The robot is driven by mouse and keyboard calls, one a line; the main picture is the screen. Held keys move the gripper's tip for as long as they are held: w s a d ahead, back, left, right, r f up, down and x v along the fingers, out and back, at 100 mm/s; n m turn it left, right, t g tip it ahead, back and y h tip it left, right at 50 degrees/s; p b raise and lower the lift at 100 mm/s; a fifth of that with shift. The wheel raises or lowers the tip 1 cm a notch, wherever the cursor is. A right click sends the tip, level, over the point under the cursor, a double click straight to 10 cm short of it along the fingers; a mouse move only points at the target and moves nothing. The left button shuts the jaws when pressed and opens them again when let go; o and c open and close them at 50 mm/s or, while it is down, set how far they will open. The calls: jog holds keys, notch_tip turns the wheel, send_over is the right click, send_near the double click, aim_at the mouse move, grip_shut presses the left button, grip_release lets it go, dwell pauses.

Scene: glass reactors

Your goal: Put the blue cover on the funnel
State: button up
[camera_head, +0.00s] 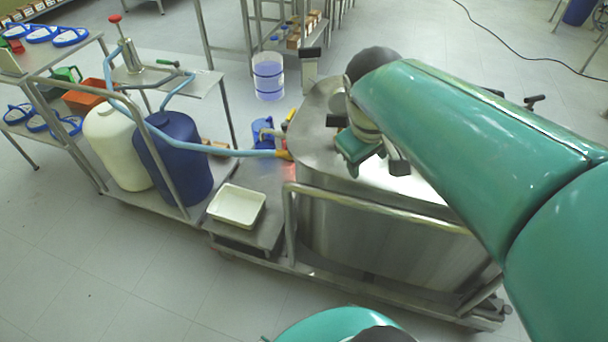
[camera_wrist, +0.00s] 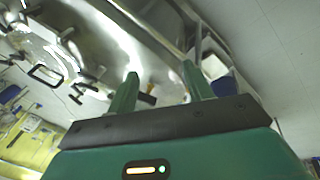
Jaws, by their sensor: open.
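My gripper (camera_wrist: 161,78) is open in the wrist view, with two green fingers apart and nothing held between them. In the head view my gripper (camera_head: 362,150) hangs over the lid of the steel tank (camera_head: 385,240), partly hidden by my arm. No funnel can be made out for certain. Several round blue-and-white pieces (camera_head: 70,37) lie on the shelves at the left; I cannot tell whether one is the blue cover. A blue object (camera_head: 262,131) stands beside the tank. In the wrist view, a dark blue piece (camera_wrist: 223,87) shows beyond the right finger.
A blue barrel (camera_head: 172,160) and a cream barrel (camera_head: 117,148) stand on a railed cart left of the tank. A blue hose (camera_head: 225,153) runs towards the tank. A white tray (camera_head: 237,206) sits in front. The floor at lower left is clear.

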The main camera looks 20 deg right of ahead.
jog(key=s+a+m+t+y, duration=0.2)
jog(key=s+a+t, duration=0.1)
jog(key=a, duration=1)
jog(key=shift+y, duration=0.4)
